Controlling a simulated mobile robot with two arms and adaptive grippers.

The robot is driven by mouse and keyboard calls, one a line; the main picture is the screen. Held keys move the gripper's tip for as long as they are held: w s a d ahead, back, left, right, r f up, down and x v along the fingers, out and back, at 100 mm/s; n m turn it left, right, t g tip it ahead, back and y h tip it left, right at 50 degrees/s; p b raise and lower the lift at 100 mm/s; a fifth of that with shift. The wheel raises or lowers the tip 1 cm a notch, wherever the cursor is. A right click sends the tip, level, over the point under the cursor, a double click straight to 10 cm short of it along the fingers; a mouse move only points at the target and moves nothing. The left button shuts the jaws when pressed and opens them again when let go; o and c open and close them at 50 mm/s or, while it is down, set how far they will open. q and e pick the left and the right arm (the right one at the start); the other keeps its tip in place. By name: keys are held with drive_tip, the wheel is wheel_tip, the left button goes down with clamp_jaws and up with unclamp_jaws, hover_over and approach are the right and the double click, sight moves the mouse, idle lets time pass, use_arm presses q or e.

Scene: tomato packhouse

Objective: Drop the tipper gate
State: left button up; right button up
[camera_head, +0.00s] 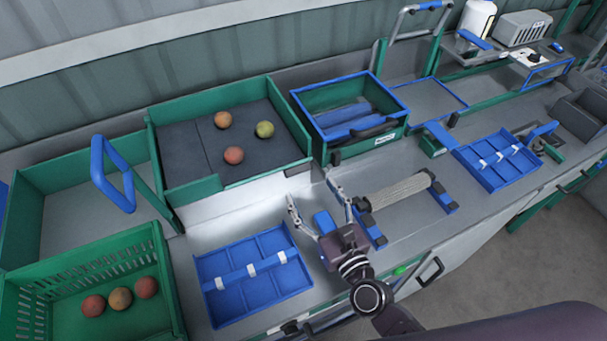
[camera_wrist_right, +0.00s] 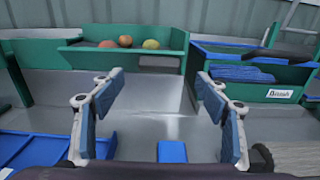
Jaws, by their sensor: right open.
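A green-walled tipper tray (camera_head: 294,125) with a dark floor holds three tomatoes: orange (camera_head: 223,120), yellow-green (camera_head: 265,129) and red (camera_head: 234,155). I cannot tell for sure which part is its gate. A blue loop handle (camera_head: 98,160) stands upright at the tray's left, by a green bar. A pale metal chute (camera_head: 240,198) lies in front of the tray. My right gripper (camera_head: 314,196) is open and empty, in front of the tray's right corner, apart from it. In the wrist view its spread fingers (camera_wrist_right: 160,90) face the chute and tray. My left gripper is out of view.
A green crate (camera_head: 160,262) with three tomatoes is at lower left. Blue divided trays (camera_head: 219,312) lie near the gripper and at right (camera_head: 500,182). A blue-rimmed green bin (camera_head: 345,82) and a rope-wrapped roller (camera_head: 396,195) are close to the gripper's right.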

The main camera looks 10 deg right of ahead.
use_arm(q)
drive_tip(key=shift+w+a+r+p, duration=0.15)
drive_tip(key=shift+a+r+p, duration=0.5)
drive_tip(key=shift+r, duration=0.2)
use_arm(e)
drive_tip(key=shift+x, duration=2.9)
drive_tip(key=shift+c, duration=0.4)
drive_tip(key=shift+a, duration=0.1)
drive_tip(key=c, duration=1)
drive_tip(key=shift+f+b, duration=0.15)
drive_tip(key=shift+b, duration=0.15)
drive_tip(key=shift+c, duration=0.4)
use_arm(q)
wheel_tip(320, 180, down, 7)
drive_tip(key=b, duration=0.6)
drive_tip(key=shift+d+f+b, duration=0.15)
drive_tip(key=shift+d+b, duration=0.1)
drive_tip(key=shift+b, duration=0.15)
use_arm(e)
drive_tip(key=shift+s+f+t, duration=0.15)
drive_tip(key=shift+f+t, duration=0.1)
drive_tip(key=shift+t, duration=0.35)
